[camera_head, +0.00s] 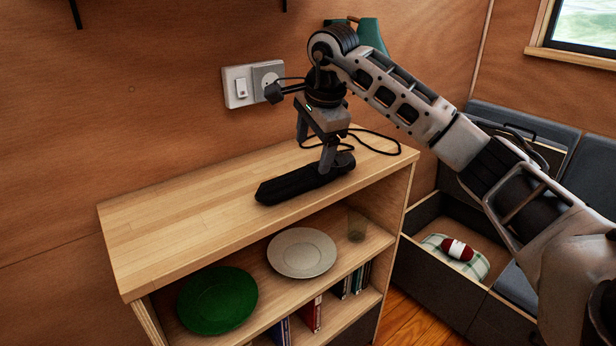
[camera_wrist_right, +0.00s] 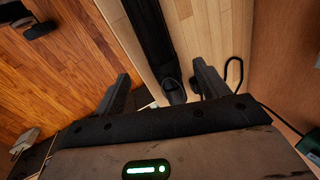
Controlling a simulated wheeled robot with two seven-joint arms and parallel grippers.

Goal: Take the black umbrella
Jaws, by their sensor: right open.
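The black umbrella (camera_head: 290,187) lies folded on the wooden top of the shelf unit, near its right end. My right gripper (camera_head: 327,170) points down over the umbrella's right end. In the right wrist view the umbrella (camera_wrist_right: 153,40) runs down between the two fingers of the right gripper (camera_wrist_right: 165,85). The fingers are apart, one on each side of it, and I cannot tell whether either touches it. My left gripper is in neither view.
The wooden shelf (camera_head: 160,230) has a clear top at left. Below stand a green plate (camera_head: 217,300), a pale plate (camera_head: 301,252), a glass (camera_head: 356,227) and books. A socket panel (camera_head: 252,84) is on the wall behind. A bench with an open compartment (camera_head: 425,285) is at right.

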